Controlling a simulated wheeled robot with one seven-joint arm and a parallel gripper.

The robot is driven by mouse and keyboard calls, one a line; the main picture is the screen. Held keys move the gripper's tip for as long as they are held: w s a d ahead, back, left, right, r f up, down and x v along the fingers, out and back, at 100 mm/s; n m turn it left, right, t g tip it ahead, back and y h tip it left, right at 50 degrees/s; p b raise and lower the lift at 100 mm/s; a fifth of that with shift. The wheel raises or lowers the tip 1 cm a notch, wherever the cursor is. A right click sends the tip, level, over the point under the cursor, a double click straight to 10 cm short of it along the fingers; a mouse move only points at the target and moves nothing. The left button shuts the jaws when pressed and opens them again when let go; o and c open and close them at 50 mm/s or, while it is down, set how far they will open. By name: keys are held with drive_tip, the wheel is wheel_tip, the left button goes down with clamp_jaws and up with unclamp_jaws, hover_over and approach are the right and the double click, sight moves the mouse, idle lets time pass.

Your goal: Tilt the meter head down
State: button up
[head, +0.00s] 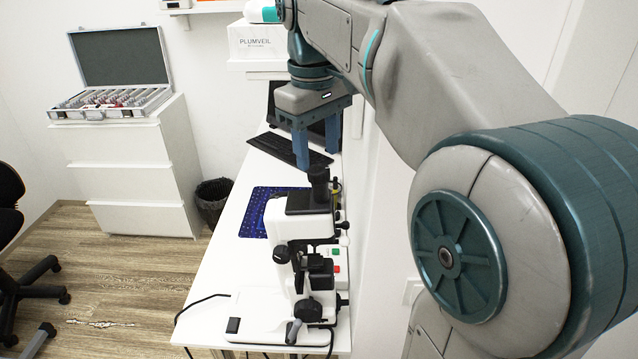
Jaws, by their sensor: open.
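The meter, a white and black bench instrument (288,228), stands on the white table toward the near end. Its head is the upper part, with a black top plate (308,204) and an upright black eyepiece-like knob (318,182). Black knobs and a lever sit lower on its body. My gripper (317,160) points down with its two blue fingers apart and nothing between them. In the head view it appears just above the black knob; I cannot tell the exact gap or depth. The far side of the meter is hidden.
A blue mat (258,212) and a black keyboard (290,150) lie behind the meter. A box with red and green buttons (337,262) is beside it. Cables run over the table's near end (215,318). The wall is close on the right. A bin (213,200) stands left.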

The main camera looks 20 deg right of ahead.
sight(318, 169)
drive_tip(key=f, duration=0.7)
drive_tip(key=shift+w+d+f, duration=0.1)
drive_tip(key=shift+d+f, duration=0.05)
drive_tip(key=shift+d, duration=0.1)
clamp_jaws()
drive_tip(key=shift+a, duration=0.1)
